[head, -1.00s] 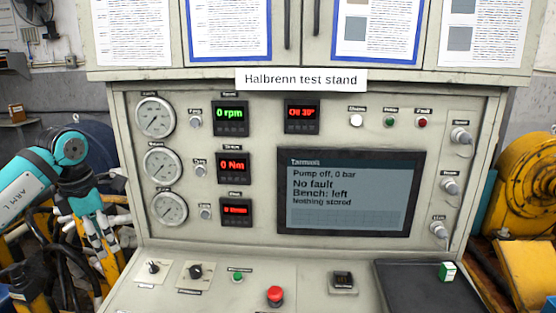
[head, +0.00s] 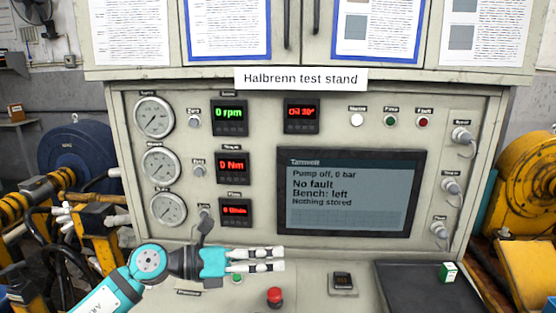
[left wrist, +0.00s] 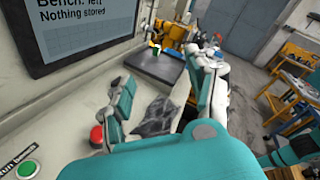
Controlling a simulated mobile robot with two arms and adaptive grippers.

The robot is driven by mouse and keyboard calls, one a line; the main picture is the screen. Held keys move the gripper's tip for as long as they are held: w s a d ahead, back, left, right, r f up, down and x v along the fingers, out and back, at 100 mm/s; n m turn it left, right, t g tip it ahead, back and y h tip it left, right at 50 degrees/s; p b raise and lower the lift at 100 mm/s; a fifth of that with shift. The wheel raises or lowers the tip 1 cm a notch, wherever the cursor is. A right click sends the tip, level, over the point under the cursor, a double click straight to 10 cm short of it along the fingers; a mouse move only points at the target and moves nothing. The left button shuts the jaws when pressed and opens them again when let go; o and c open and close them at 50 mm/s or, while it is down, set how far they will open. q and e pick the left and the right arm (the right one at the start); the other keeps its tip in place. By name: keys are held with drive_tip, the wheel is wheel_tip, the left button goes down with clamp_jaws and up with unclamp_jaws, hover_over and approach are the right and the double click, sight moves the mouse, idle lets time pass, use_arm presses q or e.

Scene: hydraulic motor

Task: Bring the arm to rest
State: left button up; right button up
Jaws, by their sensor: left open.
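My left gripper (head: 280,260) is in front of the sloped lower panel of the Halbrenn test stand, its fingers pointing right. It is open and holds nothing. Its fingers hide part of the panel, including some of the knobs on the left. The red mushroom button (head: 275,296) is just below the fingertips in the head view. In the left wrist view the two fingers (left wrist: 163,92) stand apart, with the red button (left wrist: 97,136) and the green button (left wrist: 28,170) to their left.
The screen (head: 350,215) reads pump off, 0 bar, no fault. A black mat (head: 415,290) on the right carries a small green and white box (head: 448,272). Yellow machinery (head: 530,200) stands right of the stand. A blue and yellow machine (head: 80,160) stands left.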

use_arm(q)
drive_tip(key=a+r+n+t+y, duration=0.1)
drive_tip(key=a+n+t, duration=0.1)
drive_tip(key=n+t, duration=0.6)
drive_tip(key=a+r+n+t+y, duration=0.15)
drive_tip(key=n+t, duration=0.35)
drive_tip(key=n, duration=0.5)
drive_tip(key=s+a+f+n+y, duration=0.4)
drive_tip(key=a+f+n+y, duration=0.8)
drive_tip(key=n, duration=0.4)
drive_tip(key=s+a+f+n+g+y, duration=0.3)
drive_tip(key=s+f+n+g, duration=0.35)
drive_tip(key=s+f, duration=0.55)
drive_tip(key=s+f+n+g+h, duration=0.1)
drive_tip(key=s+f+g, duration=0.3)
drive_tip(key=s, duration=0.3)
drive_tip(key=s+f+n+g+h, duration=0.1)
drive_tip(key=s+f+g, duration=0.3)
drive_tip(key=s, duration=0.4)
wheel_tip(320, 180, down, 34)
drive_tip(key=s+b, duration=0.2)
drive_tip(key=b, duration=0.4)
drive_tip(key=s+a+f+g+b, duration=0.2)
drive_tip(key=s+f+b, duration=0.2)
drive_tip(key=s+f, duration=1.2)
wheel_tip(320, 180, down, 2)
drive_tip(key=shift+a+f, duration=0.1)
drive_tip(key=shift+a, duration=0.25)
